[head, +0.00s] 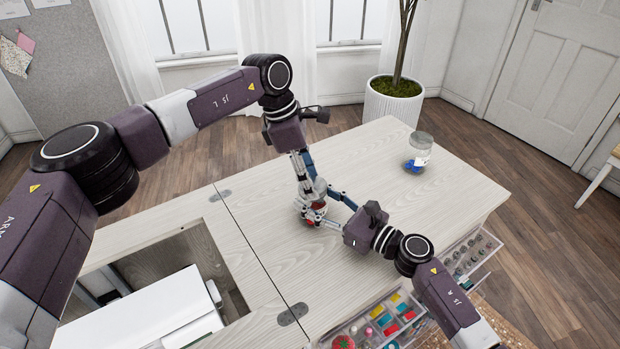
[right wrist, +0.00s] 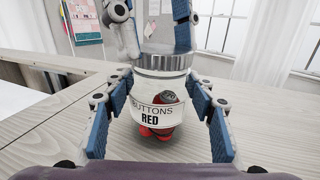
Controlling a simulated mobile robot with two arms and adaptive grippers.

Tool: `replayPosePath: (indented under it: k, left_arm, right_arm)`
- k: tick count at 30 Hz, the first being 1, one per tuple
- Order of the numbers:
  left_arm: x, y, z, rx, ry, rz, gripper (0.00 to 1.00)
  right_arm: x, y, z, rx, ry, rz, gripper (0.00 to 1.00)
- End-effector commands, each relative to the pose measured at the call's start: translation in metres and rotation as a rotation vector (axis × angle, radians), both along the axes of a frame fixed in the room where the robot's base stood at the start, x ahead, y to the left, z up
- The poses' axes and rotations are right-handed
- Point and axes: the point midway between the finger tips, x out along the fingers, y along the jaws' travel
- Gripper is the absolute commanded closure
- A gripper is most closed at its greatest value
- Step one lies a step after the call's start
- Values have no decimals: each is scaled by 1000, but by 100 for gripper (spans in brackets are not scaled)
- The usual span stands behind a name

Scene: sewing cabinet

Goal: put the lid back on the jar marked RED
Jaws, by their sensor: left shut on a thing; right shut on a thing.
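The glass jar (right wrist: 150,117) labelled BUTTONS RED stands upright on the table, with red buttons inside. It also shows in the head view (head: 318,207), partly hidden by my grippers. A silver metal lid (right wrist: 166,66) is level over the jar's mouth, at the rim. I cannot tell whether it is fully seated. My left gripper (head: 311,183) points down from above and is shut on the lid. My right gripper (head: 322,211) reaches in low from the right and is shut on the jar, with a finger on each side in the right wrist view.
Another jar (head: 416,160), with blue contents, stands near the table's far right corner. Open drawers (head: 385,318) with sewing items stick out at the front. A recess with a white machine (head: 165,315) is at the left.

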Motion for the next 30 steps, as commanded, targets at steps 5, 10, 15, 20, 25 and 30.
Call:
replayPosePath:
  k: [5,10,15,20,25,30]
  left_arm:
    - [4,-1,0,1,-1,-235,60]
    - [5,-1,0,1,-1,-417,60]
    - [4,0,1,-3,-3,-499,60]
    - [4,1,1,-4,-3,-507,60]
    - [4,1,1,-4,-3,-506,50]
    - [3,0,1,-4,-3,-506,36]
  right_arm:
    - [0,0,-1,-2,0,1,100]
    - [-1,0,-1,-2,0,1,100]
    - [-1,0,-1,-2,0,2,100]
    - [-1,0,-1,-2,1,1,100]
    - [0,0,-1,-2,1,1,100]
    - [0,0,-1,-2,1,0,100]
